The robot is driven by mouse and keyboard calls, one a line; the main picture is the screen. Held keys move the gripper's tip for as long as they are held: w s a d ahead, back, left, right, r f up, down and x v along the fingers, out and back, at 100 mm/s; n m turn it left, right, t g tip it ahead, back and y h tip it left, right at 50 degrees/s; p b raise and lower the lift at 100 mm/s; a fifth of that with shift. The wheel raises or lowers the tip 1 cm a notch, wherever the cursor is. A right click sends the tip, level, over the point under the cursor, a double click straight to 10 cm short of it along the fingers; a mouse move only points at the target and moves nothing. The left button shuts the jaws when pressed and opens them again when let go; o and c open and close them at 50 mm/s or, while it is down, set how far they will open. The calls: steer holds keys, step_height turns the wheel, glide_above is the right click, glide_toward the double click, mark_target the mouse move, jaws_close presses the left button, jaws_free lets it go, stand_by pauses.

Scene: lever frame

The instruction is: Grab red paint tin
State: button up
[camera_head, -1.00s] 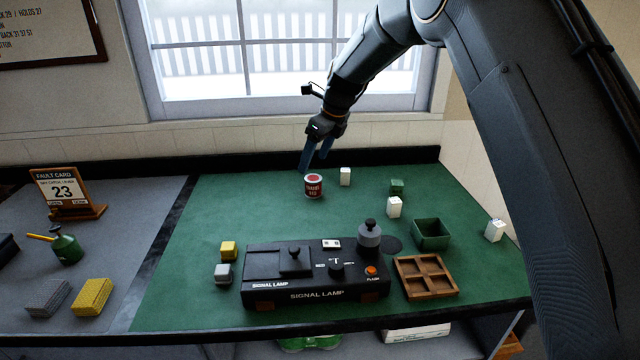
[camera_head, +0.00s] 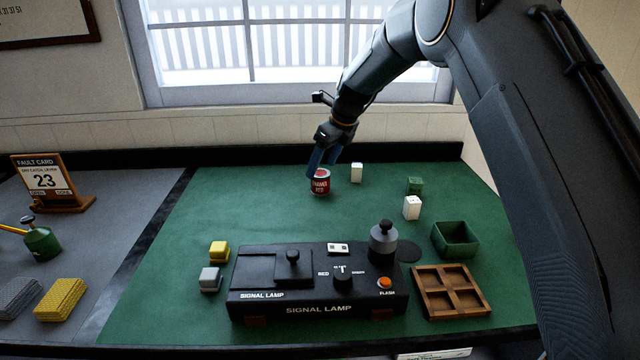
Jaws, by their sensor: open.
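The red paint tin (camera_head: 321,184) is a small tin with a red and dark label and a red top. It stands upright on the green mat towards the back. My gripper (camera_head: 322,168) points down at the tin, with its blue fingers at the tin's top and partly covering it. The fingers are open. I cannot tell whether they touch the tin or stand around it.
A white block (camera_head: 356,172) stands just right of the tin. A green block (camera_head: 414,186), another white block (camera_head: 412,207), a green box (camera_head: 457,239) and a wooden tray (camera_head: 478,306) lie further right. The signal lamp box (camera_head: 318,308) is in front. The mat left of the tin is clear.

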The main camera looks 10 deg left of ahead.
mark_target(322, 173)
steer(key=shift+d+p+x, duration=0.25)
steer(key=shift+p+x, duration=0.4)
steer(key=shift+x, duration=0.85)
steer(key=shift+d+p+x, duration=0.2)
steer(key=shift+p+x, duration=0.4)
steer(key=shift+x, duration=0.9)
steer(key=shift+f, duration=0.2)
steer(key=shift+c, duration=0.3)
steer(key=c, duration=1.2)
